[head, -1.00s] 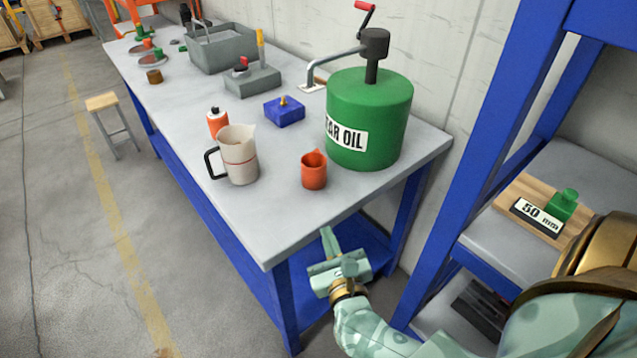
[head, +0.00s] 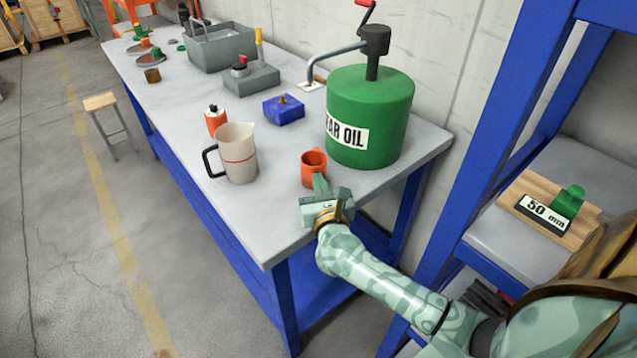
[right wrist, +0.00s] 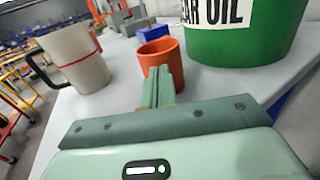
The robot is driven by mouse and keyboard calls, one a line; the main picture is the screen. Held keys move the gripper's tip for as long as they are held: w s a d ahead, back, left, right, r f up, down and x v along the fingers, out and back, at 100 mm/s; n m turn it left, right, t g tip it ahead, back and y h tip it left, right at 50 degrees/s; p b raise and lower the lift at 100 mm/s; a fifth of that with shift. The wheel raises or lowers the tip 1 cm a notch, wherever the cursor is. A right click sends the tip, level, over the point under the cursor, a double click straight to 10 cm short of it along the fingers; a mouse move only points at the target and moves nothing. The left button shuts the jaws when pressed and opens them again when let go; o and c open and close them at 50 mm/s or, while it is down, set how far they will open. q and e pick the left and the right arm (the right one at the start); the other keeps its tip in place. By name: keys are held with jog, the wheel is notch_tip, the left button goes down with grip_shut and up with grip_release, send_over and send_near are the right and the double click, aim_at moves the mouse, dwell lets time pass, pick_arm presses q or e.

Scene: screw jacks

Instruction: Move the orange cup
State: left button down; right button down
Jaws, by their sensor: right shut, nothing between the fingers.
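The orange cup (head: 313,165) stands upright near the front right end of the grey workbench, its open mouth up. It also shows in the right wrist view (right wrist: 168,60), straight ahead of the fingers. My right gripper (head: 319,181) is shut and empty, its fingertips right in front of the cup's near side. In the right wrist view its closed fingers (right wrist: 158,84) overlap the cup's lower part. I cannot tell whether they touch it. My left gripper is not in view.
A green gear oil drum (head: 370,115) with a pump stands close right of the cup. A measuring jug (head: 238,153) and an orange bottle (head: 215,121) stand left; a blue block (head: 284,109) lies behind. A blue shelf frame (head: 480,170) rises at right.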

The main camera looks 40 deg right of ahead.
aim_at(314, 170)
jog(key=shift+w+d, duration=0.1)
jog(key=shift+w, duration=0.1)
jog(key=x, duration=0.3)
jog(key=shift+w+d+b, duration=0.1)
jog(key=shift+w+b, duration=0.1)
jog(key=shift+b, duration=0.1)
jog(key=shift+s, duration=0.1)
